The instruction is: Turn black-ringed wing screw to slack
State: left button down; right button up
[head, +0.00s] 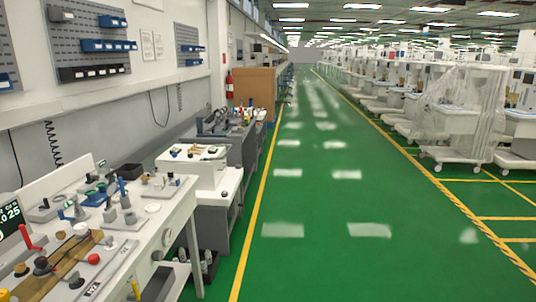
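A long white workbench (160,236) at the lower left carries many small fittings and knobs. A black-ringed wing screw cannot be picked out for certain among them at this size. Dark knobs (42,263) stand on or beside a brown wooden strip near the front of the bench. A red-handled lever (30,240) and a red round knob (93,258) are close by. Several blue and green-topped fittings stand on grey plates farther back. Neither of my grippers is in view.
A display with digits (10,215) stands at the left edge. A second white bench unit (205,180) and a grey one follow along the wall. The green floor (320,200) to the right is clear. Wrapped carts (460,115) line the far right.

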aim_at(73, 278)
jog(key=z, duration=0.5)
jog(key=i, duration=0.2)
jog(key=u, duration=3.95)
jog(key=k, duration=1.25)
jog(key=z, duration=0.3)
jog(key=i, duration=0.45)
jog(key=z, duration=0.5)
